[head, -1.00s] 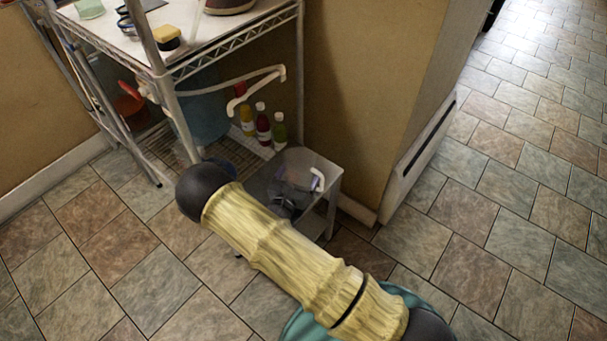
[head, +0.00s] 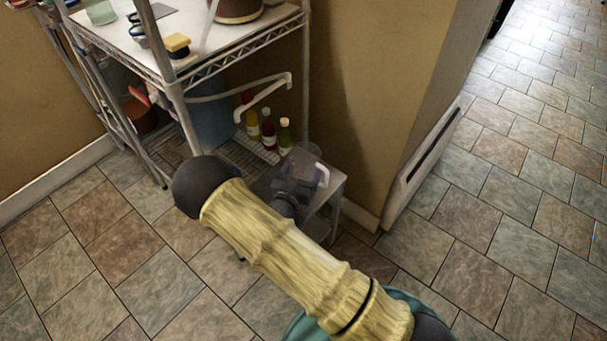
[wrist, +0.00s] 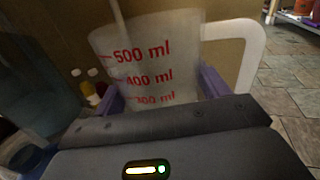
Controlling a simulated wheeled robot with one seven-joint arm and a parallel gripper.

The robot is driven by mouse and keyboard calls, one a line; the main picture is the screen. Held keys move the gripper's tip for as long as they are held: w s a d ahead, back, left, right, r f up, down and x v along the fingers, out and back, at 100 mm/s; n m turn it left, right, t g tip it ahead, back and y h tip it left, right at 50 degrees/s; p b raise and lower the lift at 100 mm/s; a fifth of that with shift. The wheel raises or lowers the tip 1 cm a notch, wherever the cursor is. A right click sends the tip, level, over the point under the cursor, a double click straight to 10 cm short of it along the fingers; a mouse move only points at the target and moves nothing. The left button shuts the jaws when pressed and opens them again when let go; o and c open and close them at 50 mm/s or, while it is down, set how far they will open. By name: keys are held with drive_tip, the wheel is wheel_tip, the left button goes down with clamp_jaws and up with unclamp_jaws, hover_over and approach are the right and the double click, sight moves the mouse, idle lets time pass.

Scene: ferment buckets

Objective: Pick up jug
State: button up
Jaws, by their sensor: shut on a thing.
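The jug (wrist: 152,58) is a translucent measuring jug with red volume marks and a white handle (wrist: 247,45) on the right in the wrist view. In the head view the jug (head: 305,160) shows only in part, above a small grey metal stand, behind my arm. My gripper (wrist: 160,92) is shut on the jug, with a purple finger on each side of its body. In the head view my gripper (head: 297,180) is partly hidden by my arm. The jug's base is hidden in both views.
A wire shelf (head: 185,75) stands at the left, with a yellow sponge (head: 177,44) on top. Bottles (head: 268,132) stand low behind the jug. A small stand (head: 328,205) is under the jug, near the wall corner. Tiled floor is clear at left and right.

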sight(310, 146)
wheel_tip(310, 146, up, 5)
drive_tip(key=shift+f+p, duration=0.1)
drive_tip(key=shift+p, duration=0.4)
idle(0.3)
drive_tip(key=d, duration=0.3)
drive_tip(key=w+d, duration=0.1)
drive_tip(key=d, duration=0.5)
drive_tip(key=shift+w+r, duration=0.2)
drive_tip(key=d, duration=0.8)
drive_tip(key=s+r+n+y+p, duration=0.1)
drive_tip(key=s+r+y+p, duration=0.1)
drive_tip(key=r+p, duration=0.3)
drive_tip(key=s+r+n+y+p, duration=0.1)
drive_tip(key=s+r+y+p, duration=0.1)
drive_tip(key=p, duration=1.2)
drive_tip(key=s+r+n+t+y+p, duration=0.1)
drive_tip(key=s+r+n+y+p, duration=0.1)
drive_tip(key=r+p, duration=0.5)
drive_tip(key=shift+s+a+r+p, duration=0.1)
drive_tip(key=shift+s+r+p, duration=0.2)
drive_tip(key=shift+p, duration=0.6)
drive_tip(key=shift+s+a+r+p, duration=0.1)
drive_tip(key=shift+s+p, duration=0.3)
drive_tip(key=shift+p, duration=0.45)
drive_tip(key=shift+f, duration=0.15)
drive_tip(key=shift+w, duration=0.1)
